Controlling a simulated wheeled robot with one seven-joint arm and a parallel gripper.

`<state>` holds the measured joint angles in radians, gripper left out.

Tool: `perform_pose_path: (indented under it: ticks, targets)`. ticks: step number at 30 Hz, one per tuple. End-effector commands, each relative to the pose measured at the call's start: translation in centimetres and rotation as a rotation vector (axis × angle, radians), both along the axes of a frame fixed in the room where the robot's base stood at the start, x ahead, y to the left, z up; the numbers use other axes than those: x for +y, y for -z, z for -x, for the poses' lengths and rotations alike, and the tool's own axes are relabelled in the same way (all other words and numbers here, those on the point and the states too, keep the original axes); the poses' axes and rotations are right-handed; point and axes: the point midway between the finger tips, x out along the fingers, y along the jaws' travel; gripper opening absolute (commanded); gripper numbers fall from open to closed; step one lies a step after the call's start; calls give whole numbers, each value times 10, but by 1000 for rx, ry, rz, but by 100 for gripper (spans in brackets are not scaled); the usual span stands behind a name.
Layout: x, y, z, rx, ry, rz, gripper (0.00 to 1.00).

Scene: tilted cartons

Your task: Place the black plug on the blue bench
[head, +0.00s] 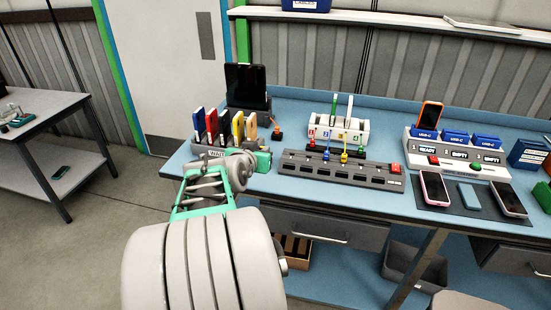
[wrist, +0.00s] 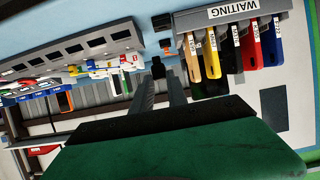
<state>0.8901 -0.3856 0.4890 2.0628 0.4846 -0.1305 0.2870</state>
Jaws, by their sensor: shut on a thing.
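My gripper (head: 262,160) is over the front left part of the blue bench (head: 300,188), beside the WAITING rack; its fingertips are hidden in the head view. In the wrist view my gripper (wrist: 161,78) is shut on a small black plug (wrist: 158,68), which shows at the fingertips. The plug cannot be made out in the head view. The pale blue bench top (wrist: 140,12) shows in the wrist view too. I cannot tell whether the plug touches the bench.
The WAITING rack (wrist: 240,14) holds several coloured cards close to my gripper. A grey slotted strip (head: 340,171) carries blue and yellow plugs. An orange plug (head: 277,132) stands behind my gripper. A dark mat (head: 462,206) with phones lies right. Bare bench shows before the strip.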

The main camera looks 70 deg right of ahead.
Motion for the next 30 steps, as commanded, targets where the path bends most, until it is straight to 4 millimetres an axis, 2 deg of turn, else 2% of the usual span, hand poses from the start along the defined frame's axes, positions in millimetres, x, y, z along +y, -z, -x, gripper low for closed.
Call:
perform_pose_path:
  ticks: [1,4,7,13,18,29,30]
  targets:
    - [-13,7,-7,5,1,-6,0]
    - [-30,33,-16,5,-1,-7,0]
    - [-44,49,-24,2,-1,-3,0]
    - [-58,68,-32,1,0,-2,0]
    - [-57,96,-31,3,0,-2,0]
    - [-57,101,-31,0,0,1,0]
    - [-57,100,-31,0,0,1,20]
